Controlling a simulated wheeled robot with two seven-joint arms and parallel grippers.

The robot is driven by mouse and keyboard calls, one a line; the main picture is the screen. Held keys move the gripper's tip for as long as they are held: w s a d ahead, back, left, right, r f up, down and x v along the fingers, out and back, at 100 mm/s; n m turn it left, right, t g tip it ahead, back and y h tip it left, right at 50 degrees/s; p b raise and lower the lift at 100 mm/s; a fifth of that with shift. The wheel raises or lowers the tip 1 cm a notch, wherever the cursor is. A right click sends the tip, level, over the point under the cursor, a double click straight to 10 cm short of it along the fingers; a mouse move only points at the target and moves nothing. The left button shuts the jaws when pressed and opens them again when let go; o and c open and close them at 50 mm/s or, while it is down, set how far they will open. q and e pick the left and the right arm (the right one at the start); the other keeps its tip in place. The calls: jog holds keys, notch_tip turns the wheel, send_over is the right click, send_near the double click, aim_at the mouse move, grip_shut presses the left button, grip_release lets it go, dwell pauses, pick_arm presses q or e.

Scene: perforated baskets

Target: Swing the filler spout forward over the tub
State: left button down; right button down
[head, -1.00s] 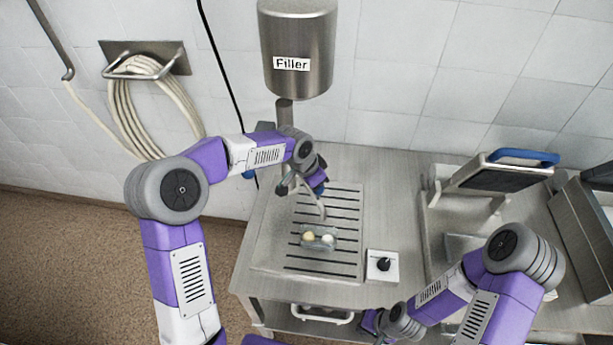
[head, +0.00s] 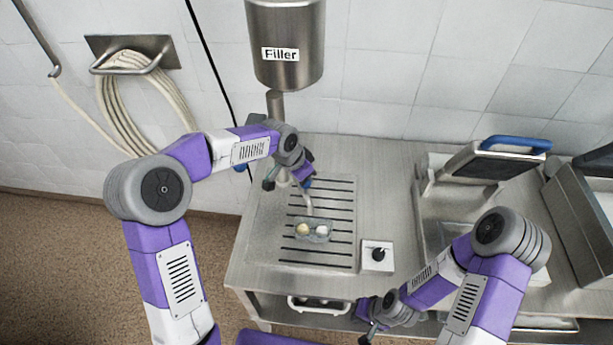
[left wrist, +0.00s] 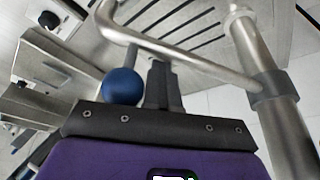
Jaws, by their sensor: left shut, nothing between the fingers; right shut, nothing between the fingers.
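The steel filler tank, labelled "Filler" (head: 300,75), hangs at the back. Its thin curved metal spout (head: 307,200) comes down over the slotted plate, with its lower end close behind the clear tub (head: 313,231). The left wrist view shows the spout tube (left wrist: 185,62) running from a thick upright pipe (left wrist: 283,125), with a blue ball knob (left wrist: 122,86) nearby. My left gripper (left wrist: 162,70) is shut and empty, its fingers beside the knob and just under the tube; contact is unclear. My right gripper (head: 366,337) is shut and empty, low at the table's front.
A white box with a black dial (head: 378,255) sits right of the tub. A steel machine with a blue handle (head: 515,144) stands at the right. A coiled hose (head: 125,110) hangs on the left wall. The slotted plate in front of the tub is clear.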

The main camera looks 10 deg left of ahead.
pick_arm(q)
notch_tip(320, 180, up, 10)
jog(key=shift+d, duration=0.2)
dwell(0.3)
jog(key=shift+w, duration=0.1)
